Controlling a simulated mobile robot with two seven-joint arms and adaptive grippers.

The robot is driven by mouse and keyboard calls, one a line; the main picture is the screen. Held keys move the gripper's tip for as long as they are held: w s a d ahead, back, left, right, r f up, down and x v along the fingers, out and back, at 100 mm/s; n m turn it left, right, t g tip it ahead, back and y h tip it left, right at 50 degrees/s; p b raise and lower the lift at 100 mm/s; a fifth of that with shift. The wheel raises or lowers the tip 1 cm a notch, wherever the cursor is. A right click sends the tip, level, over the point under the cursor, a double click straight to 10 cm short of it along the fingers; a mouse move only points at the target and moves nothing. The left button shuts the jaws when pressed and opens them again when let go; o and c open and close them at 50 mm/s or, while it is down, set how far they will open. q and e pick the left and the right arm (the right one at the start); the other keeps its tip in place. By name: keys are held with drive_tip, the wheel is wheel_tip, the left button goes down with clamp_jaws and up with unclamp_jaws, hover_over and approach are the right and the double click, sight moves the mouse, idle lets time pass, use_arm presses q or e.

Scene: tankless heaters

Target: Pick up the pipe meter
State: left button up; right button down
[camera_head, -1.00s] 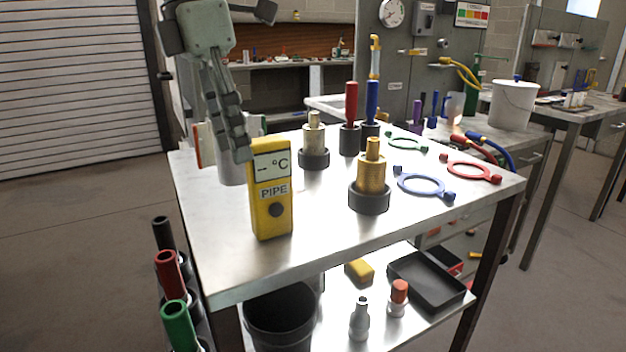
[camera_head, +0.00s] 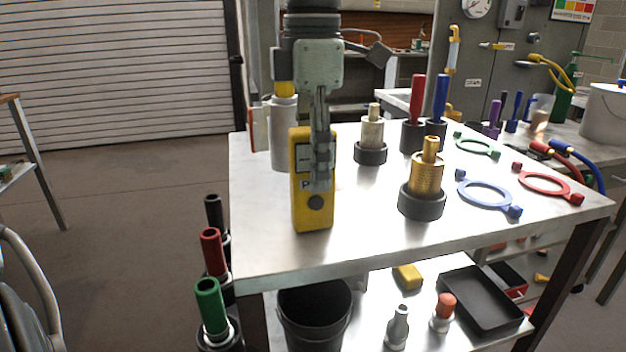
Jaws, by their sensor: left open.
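The pipe meter (camera_head: 314,215) is a yellow block standing upright near the front left of the metal table. My left gripper (camera_head: 320,180) reaches down from above in the head view. Its fingers overlap the meter's front face in the picture and hide most of the display and the label. The gripper is open. I cannot tell whether it touches the meter. My right gripper is not in view.
The metal table (camera_head: 275,245) holds a grey cylinder (camera_head: 283,145) behind the meter, a brass fitting (camera_head: 427,175) on a dark base, red and blue handled tools, and coloured rings to the right. Coloured tubes stand at the table's left side. A black bucket (camera_head: 314,315) is below.

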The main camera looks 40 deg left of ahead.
use_arm(q)
drive_tip(key=shift+f, duration=0.45)
drive_tip(key=shift+c, duration=0.2)
clamp_jaws()
drive_tip(key=shift+r, duration=0.15)
